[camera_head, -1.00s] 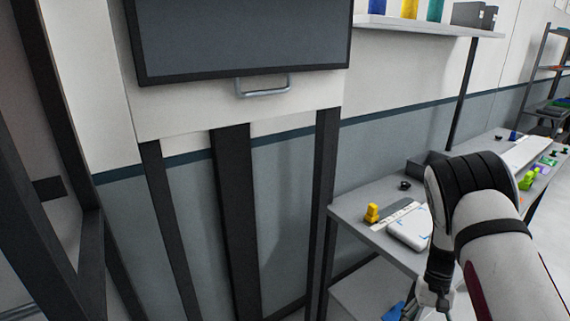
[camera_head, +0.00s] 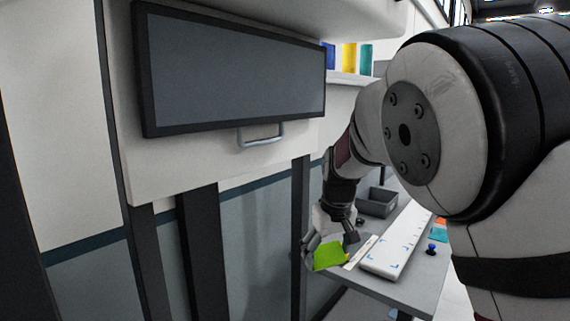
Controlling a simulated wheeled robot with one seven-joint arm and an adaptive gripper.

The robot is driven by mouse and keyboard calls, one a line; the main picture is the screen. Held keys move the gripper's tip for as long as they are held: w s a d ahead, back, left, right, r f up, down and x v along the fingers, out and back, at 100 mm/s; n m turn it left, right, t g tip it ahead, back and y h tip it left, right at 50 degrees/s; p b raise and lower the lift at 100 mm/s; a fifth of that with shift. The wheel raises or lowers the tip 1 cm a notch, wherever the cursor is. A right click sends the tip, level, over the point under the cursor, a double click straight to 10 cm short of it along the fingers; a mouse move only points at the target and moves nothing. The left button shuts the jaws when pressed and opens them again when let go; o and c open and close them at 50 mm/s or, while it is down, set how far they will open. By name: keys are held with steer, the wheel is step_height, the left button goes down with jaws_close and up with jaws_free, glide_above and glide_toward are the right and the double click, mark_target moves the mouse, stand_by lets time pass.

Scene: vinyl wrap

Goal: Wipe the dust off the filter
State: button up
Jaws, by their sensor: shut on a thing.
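A wide dark grey panel (camera_head: 235,72) in a black frame is set in the front of a white cabinet; I cannot tell for sure that it is the filter, and no dust shows on it. A metal handle (camera_head: 261,136) sits below it. My gripper (camera_head: 332,240) is right of and below the panel, in front of the table's near left end. It is shut on a flat bright green piece (camera_head: 329,256), which looks like a cloth or wiping pad. The piece is apart from the panel, and the fingers hide part of it.
A grey table (camera_head: 412,292) behind my gripper carries a long white board (camera_head: 398,244), a grey bin (camera_head: 378,201) and a blue knob-like item (camera_head: 431,248). Blue, yellow and teal containers stand on a shelf (camera_head: 350,78). Dark posts (camera_head: 203,255) stand below the cabinet.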

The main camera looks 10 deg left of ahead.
steer(key=s+a+r+n+t+y+b, duration=0.1)
steer(key=a+r+t+y, duration=0.1)
steer(key=r, duration=0.4)
steer(key=s+a+r+n+t+y, duration=0.1)
steer(key=a+r+n, duration=0.15)
steer(key=r, duration=0.45)
steer(key=n+t+y+b, duration=0.15)
steer(key=n+y, duration=0.25)
steer(key=y, duration=0.4)
glide_toward(247, 87)
steer(key=s+f, duration=0.2)
steer(key=s, duration=0.2)
steer(key=shift+m+h, duration=0.25)
steer(key=shift+h, duration=0.05)
steer(key=w+a, duration=0.2)
steer(key=a, duration=0.1)
steer(key=w+a, duration=0.1)
steer(key=a, duration=0.1)
steer(key=shift+w+r+p, duration=0.1)
steer(key=shift+r+p, duration=0.05)
steer(key=shift+p, duration=0.25)
steer(key=shift+w+a, duration=0.45)
steer(key=shift+a, duration=0.4)
steer(key=shift+w+d+b, duration=0.5)
steer(key=shift+w+b, duration=0.4)
steer(key=shift+b, duration=0.15)
steer(key=shift+w+d+b, duration=0.4)
steer(key=shift+w+b, duration=0.15)
